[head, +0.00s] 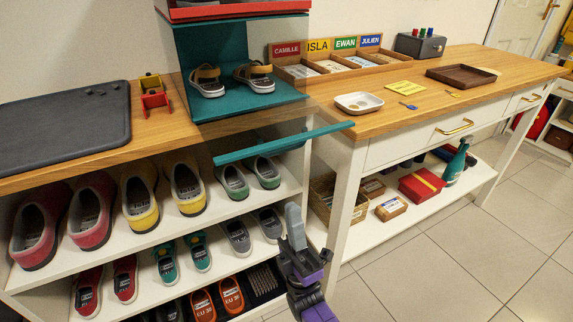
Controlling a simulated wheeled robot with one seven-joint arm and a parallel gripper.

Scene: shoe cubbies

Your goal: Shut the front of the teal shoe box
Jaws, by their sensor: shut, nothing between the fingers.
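The teal shoe box (216,41) stands on the wooden top of the shoe cubby, with a pair of tan and grey sandals (208,81) inside. Its front is open: a see-through panel sticks out and down from the box's lower front edge, ending in a teal bar (284,142). My gripper (294,212) is shut and empty, its grey fingers pointing up. In the picture it is below the teal bar, apart from it, in front of the lower shelves.
A red box (230,10) sits on top of the teal one. Shoes fill the shelves below. A wooden side table (385,122) on the right holds a white tray (358,103) near the bar's right end. The tiled floor (440,255) at right is clear.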

